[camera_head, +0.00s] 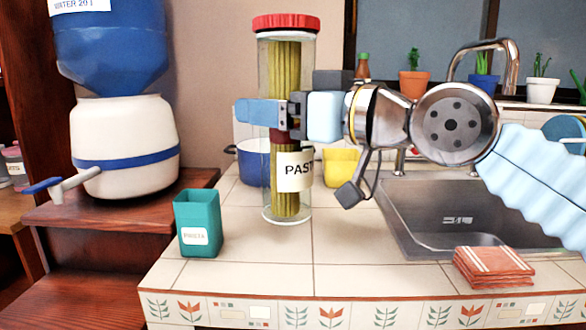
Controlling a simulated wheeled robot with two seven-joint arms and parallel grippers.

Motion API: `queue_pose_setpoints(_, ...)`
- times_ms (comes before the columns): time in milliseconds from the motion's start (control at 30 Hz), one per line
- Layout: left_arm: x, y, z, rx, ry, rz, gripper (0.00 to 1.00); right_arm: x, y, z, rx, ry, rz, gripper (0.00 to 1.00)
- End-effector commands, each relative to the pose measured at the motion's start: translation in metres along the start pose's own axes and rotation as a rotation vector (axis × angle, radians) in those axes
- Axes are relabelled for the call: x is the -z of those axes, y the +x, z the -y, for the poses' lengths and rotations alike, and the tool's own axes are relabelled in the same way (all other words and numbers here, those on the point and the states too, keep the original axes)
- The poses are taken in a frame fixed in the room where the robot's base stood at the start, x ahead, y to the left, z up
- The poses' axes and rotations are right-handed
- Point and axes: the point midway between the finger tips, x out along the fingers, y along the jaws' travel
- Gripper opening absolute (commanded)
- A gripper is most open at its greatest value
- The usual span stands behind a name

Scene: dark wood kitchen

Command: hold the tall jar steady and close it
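The tall jar (284,75) is a clear glass cylinder full of long yellow pasta. It stands upright on the tiled counter, with a partly covered "PAST" label. A red lid (284,22) sits on the top of the jar and looks level. My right gripper (262,112) comes in from the right and is around the jar at mid-height. One light blue finger lies across the front of the glass; the other finger is hidden or not clear. A dark red patch shows on the jar just below the finger. My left gripper is not in view.
A teal box (198,225) stands at the left front of the counter. A blue pot (252,160) and a yellow container (341,166) are behind the jar. The sink (470,215) and folded red cloths (494,267) are to the right. A water dispenser (125,145) stands left.

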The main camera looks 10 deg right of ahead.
Motion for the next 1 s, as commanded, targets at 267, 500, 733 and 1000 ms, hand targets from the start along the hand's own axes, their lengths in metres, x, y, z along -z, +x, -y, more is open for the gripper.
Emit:
queue_pose_setpoints(267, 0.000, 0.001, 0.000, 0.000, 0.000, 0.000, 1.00, -0.045, 0.011, -0.037, 0.004, 0.000, -0.002, 0.00)
queue_pose_setpoints(500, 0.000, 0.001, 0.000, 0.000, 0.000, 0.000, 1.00, -0.055, 0.013, -0.046, 0.000, -0.001, -0.003, 0.00)
queue_pose_setpoints(733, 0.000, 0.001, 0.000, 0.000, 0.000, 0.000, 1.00, -0.056, 0.013, -0.047, 0.000, 0.000, -0.002, 0.00)
queue_pose_setpoints(1000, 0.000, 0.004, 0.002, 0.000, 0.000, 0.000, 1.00, -0.088, 0.014, -0.050, 0.002, 0.001, -0.002, 0.00)
